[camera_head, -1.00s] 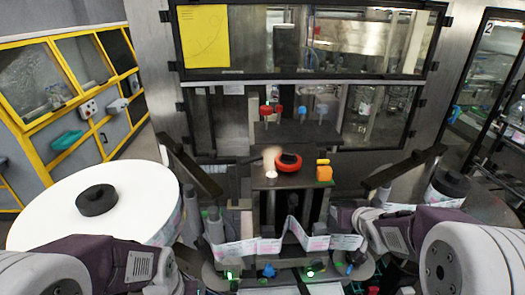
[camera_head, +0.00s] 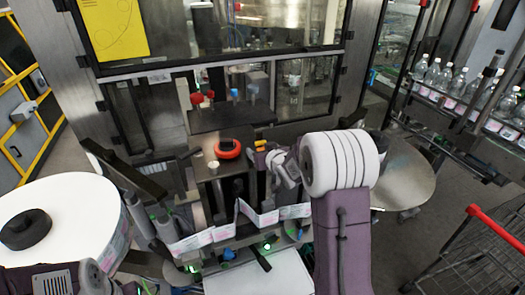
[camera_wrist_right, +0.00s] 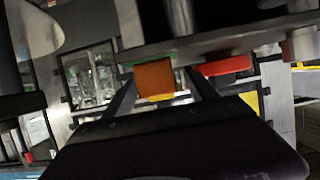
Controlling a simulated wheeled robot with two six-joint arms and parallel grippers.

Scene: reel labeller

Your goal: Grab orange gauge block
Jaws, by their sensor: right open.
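The orange gauge block (camera_head: 260,143) stands on the dark machine ledge, right of the red-and-black ring (camera_head: 228,149). My right gripper (camera_head: 268,161) is at the block's near side and hides most of it in the head view. In the right wrist view the orange block (camera_wrist_right: 154,79) shows between the two dark fingers of my open right gripper (camera_wrist_right: 162,86). I cannot tell whether either finger touches it. Part of my left arm shows at the lower left, but its gripper is not visible.
The red ring (camera_wrist_right: 226,66) is close beside the right finger in the wrist view. A white label reel (camera_head: 75,225) lies at the left. A strip of labels (camera_head: 258,217) runs below the ledge. A round metal table (camera_head: 405,175) at right has bare surface.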

